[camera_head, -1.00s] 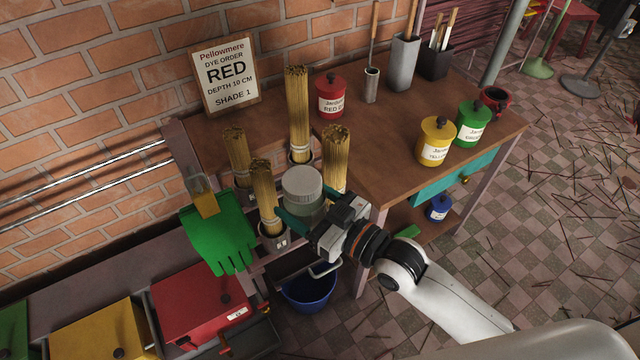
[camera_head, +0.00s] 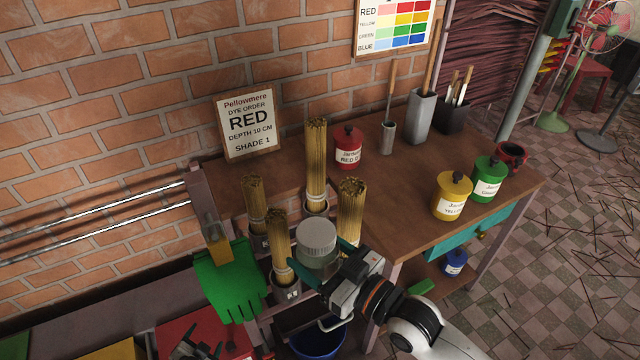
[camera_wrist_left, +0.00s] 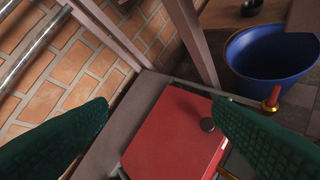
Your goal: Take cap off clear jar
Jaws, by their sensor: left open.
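The clear jar (camera_head: 318,262) with a round grey cap (camera_head: 316,236) is among the incense bundles at the front of the rack in the head view. The cap sits on top of the jar. My right gripper (camera_head: 321,262) comes in from the lower right, its green fingers on both sides of the jar's body below the cap, shut on it. My left gripper (camera_head: 198,348) is at the bottom left, open and empty above the red box. In the left wrist view its two green fingers (camera_wrist_left: 160,130) are wide apart with nothing between them.
Incense bundles (camera_head: 316,165) stand closely around the jar. A green glove (camera_head: 228,285) hangs to its left. The red box (camera_wrist_left: 175,135) and a blue bucket (camera_wrist_left: 268,55) are below. Red (camera_head: 348,148), yellow (camera_head: 451,196) and green (camera_head: 489,180) dye jars stand on the wooden table.

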